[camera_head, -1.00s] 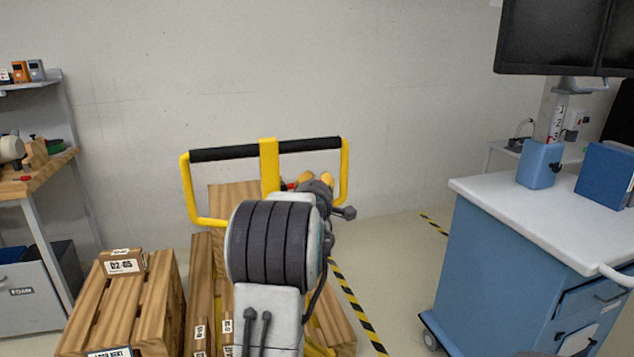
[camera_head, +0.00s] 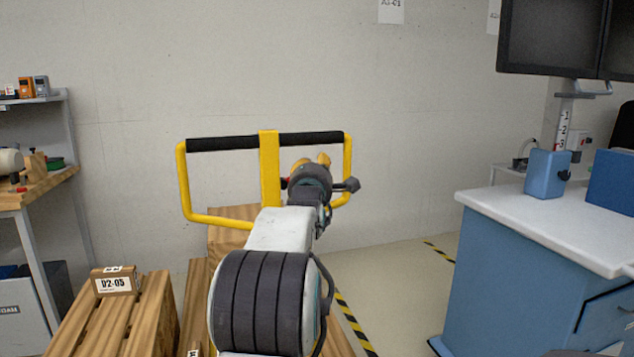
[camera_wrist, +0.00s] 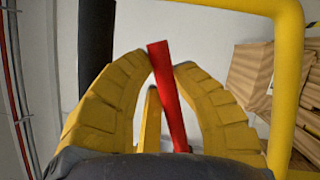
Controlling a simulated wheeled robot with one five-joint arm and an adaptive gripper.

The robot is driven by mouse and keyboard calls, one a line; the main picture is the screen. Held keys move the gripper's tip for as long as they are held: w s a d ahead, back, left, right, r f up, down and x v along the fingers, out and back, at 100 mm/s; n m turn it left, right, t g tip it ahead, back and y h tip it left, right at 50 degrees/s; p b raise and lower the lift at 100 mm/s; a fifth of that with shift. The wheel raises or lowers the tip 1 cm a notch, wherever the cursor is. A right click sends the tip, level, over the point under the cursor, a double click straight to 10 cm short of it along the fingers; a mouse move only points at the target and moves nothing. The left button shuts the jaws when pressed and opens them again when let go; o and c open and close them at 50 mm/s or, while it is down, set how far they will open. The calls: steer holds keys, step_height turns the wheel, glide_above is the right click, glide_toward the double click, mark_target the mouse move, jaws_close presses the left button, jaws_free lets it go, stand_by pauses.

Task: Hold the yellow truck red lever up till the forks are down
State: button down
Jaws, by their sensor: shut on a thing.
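The yellow truck's handle (camera_head: 268,165) is a yellow frame with black grips, standing upright in front of the wall in the head view. Its red lever (camera_wrist: 167,95) shows in the wrist view, slanting between my two yellow fingers. My gripper (camera_wrist: 166,68) is shut on the lever, with a finger on each side of it. In the head view my gripper (camera_head: 318,160) is at the right half of the handle frame, and only a small red bit shows left of it. The truck's forks are not visible; my arm and the wooden loads cover that area.
Wooden pallets (camera_head: 125,315) with a labelled box (camera_head: 114,281) stand at the lower left. A blue cart (camera_head: 525,270) with a white top is at the right. A wooden-topped bench (camera_head: 38,190) is at the left. Open floor with striped tape lies between handle and cart.

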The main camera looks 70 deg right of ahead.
steer(key=shift+w+a+r, duration=0.1)
steer(key=shift+w+r, duration=0.05)
steer(key=shift+r, duration=0.2)
steer(key=c, duration=1)
jaws_free()
steer(key=shift+f, duration=0.1)
steer(key=shift+f+v, duration=0.1)
steer(key=shift+v, duration=2.85)
steer(key=shift+f+v, duration=0.15)
steer(key=shift+v, duration=2.85)
